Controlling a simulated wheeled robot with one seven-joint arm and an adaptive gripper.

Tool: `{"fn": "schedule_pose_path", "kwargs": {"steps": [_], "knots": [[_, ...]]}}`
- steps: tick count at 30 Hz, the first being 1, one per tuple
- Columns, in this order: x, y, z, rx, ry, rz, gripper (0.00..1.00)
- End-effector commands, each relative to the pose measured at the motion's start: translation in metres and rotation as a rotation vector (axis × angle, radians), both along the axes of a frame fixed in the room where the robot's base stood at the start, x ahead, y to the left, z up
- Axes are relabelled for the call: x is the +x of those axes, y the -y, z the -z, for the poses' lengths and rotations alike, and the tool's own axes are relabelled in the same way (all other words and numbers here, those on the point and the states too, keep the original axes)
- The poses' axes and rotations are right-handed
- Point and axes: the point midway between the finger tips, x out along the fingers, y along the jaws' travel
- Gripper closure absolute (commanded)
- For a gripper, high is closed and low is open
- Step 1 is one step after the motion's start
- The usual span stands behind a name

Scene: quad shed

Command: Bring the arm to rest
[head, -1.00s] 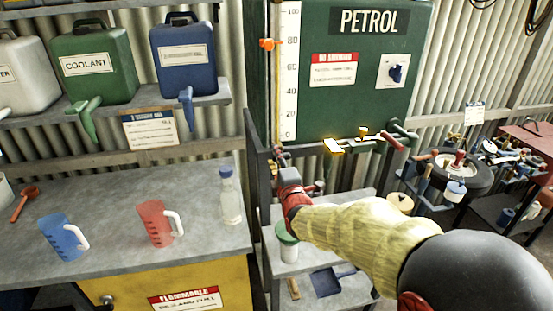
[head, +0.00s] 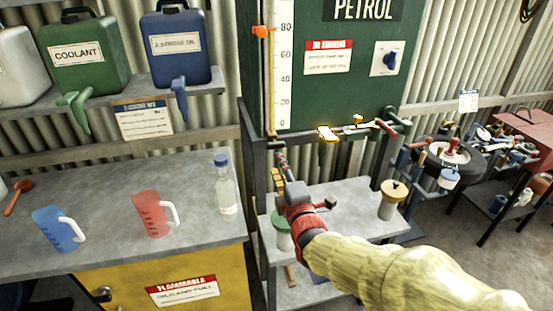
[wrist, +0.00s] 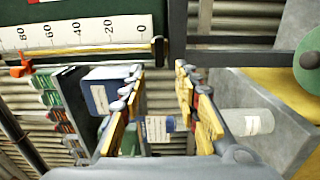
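My gripper (head: 283,162) is at the end of my yellow-sleeved arm, in front of the petrol stand and above its grey shelf. In the wrist view my gripper (wrist: 160,76) has its two yellow-padded fingers apart, with nothing held between them. The arm reaches in from the lower right of the head view. The fingertips are small and partly hidden by the wrist in the head view.
The green petrol tank (head: 345,95) and its tap (head: 365,127) are just beyond my gripper. A jar with a yellow lid (head: 393,200) and a green-topped container (head: 281,235) stand on the shelf. A bottle (head: 226,190), red jug (head: 150,214) and blue jug (head: 57,230) stand on the left bench.

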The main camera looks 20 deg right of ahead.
Motion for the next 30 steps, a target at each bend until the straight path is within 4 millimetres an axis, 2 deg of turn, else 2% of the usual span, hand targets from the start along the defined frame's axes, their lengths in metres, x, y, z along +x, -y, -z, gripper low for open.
{"fn": "schedule_pose_path", "kwargs": {"steps": [6,19,23,26,30], "knots": [[-0.013,0.000,0.000,0.000,0.000,0.000,0.68],[-0.013,0.000,0.000,0.002,0.000,0.000,0.68],[-0.013,0.000,0.004,0.062,-0.013,0.000,0.68],[-0.015,-0.002,0.028,0.191,-0.101,0.004,0.68],[-0.035,-0.005,0.092,0.462,-0.348,0.060,0.68]]}}
